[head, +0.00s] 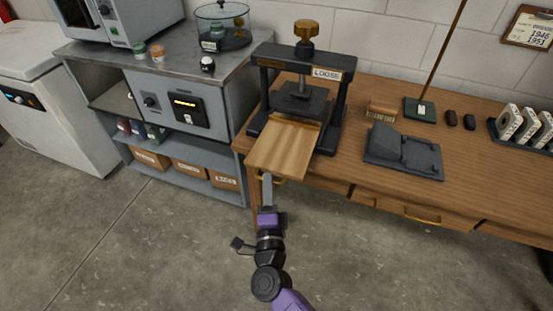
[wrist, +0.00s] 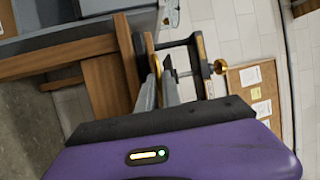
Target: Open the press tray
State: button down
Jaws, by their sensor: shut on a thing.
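The press (head: 262,92) is a dark metal frame with a brass knob on top and a "LOOSE" sign, standing on the wooden table. Its flat wooden press tray (head: 286,148) sticks out of the front, past the table's front edge. My gripper (head: 267,177) is at the tray's front edge and shut on the tray's handle, which it largely hides in the head view.
The wooden table (head: 345,182) has drawers with brass handles below. A dark grey sloped block (head: 402,152) and a small wooden block (head: 381,112) lie right of the press. A grey metal shelf unit (head: 225,115) stands close on the left. The floor in front is clear.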

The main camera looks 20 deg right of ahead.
jog(key=shift+s+a+p, duration=0.2)
jog(key=shift+s+a, duration=0.45)
jog(key=shift+s, duration=0.25)
jog(key=shift+s+a+p, duration=0.2)
jog(key=shift+s+a, duration=0.4)
jog(key=shift+s, duration=0.25)
jog(key=c, duration=1.8)
grip_release()
jog(key=shift+v, duration=3.9)
jog(key=shift+f, duration=0.1)
